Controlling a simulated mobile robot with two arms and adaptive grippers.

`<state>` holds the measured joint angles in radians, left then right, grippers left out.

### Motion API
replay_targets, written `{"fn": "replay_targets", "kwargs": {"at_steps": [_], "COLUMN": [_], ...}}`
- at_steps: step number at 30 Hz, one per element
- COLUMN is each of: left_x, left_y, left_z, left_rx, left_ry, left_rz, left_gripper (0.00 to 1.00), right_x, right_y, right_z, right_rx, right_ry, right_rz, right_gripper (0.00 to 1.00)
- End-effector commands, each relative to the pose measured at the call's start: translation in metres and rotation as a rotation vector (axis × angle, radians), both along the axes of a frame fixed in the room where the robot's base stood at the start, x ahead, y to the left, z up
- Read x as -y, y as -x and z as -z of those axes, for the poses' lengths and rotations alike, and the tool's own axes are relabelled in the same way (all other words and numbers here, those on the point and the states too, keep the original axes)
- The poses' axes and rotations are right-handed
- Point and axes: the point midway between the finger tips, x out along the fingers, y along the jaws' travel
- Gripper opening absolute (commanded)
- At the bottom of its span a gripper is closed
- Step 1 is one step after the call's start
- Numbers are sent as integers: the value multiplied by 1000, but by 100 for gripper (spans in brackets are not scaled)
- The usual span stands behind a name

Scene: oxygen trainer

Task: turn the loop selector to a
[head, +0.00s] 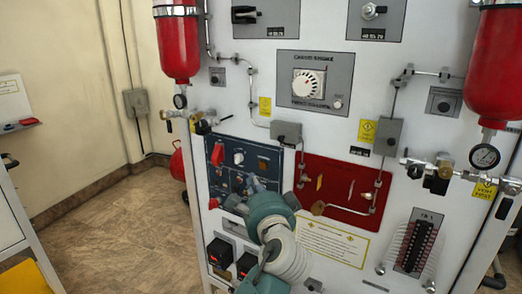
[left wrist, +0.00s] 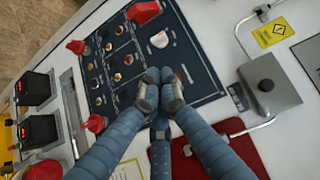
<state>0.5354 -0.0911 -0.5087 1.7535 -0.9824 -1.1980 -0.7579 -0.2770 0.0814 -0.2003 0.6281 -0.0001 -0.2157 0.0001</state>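I cannot read which control is the loop selector. The dark blue panel (head: 232,150) carries a white knob (head: 238,158), a red handle (head: 217,154) and rows of small switches. The left wrist view also shows the blue panel (left wrist: 205,83), the white knob (left wrist: 159,40) and the red handle (left wrist: 143,12). My left gripper (head: 252,190) is in front of the panel's lower part. In the left wrist view its blue-grey fingers (left wrist: 160,80) are drawn together below the white knob. They hide the panel behind them; I see nothing held. My right gripper is not in view.
A red panel (head: 310,172) with pipes lies right of the blue one. A grey box (head: 287,133) juts out above. Red cylinders (head: 178,45) and gauges flank the board. A large white dial (head: 308,84) sits higher up. Open floor (head: 120,215) lies left.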

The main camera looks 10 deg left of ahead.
Motion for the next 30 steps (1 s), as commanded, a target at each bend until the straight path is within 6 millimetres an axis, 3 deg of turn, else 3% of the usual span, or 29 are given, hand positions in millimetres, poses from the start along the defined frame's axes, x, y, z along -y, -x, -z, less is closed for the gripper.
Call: {"fn": "replay_targets", "kwargs": {"at_steps": [1,5,14,17,21,25,30], "left_x": [-1,-6,-28,-35,-41,-43,-44], "left_y": [2,-4,-52,-66,-81,-86,-87], "left_z": [-11,-17,-18,-17,-15,-14,-13], "left_rx": [14,20,19,20,19,20,19], "left_ry": [-4,-11,-11,-10,-9,-7,-6], "left_rz": [-6,-14,-13,-13,-11,-11,-10], "left_gripper": [0,0,0,0,0,0,0], "right_x": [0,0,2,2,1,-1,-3], "right_y": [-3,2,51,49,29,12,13], "right_z": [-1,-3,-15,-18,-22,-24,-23], "right_rx": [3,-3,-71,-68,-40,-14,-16], "right_ry": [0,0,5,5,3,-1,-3], "right_rz": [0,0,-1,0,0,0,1], "right_gripper": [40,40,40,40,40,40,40]}}
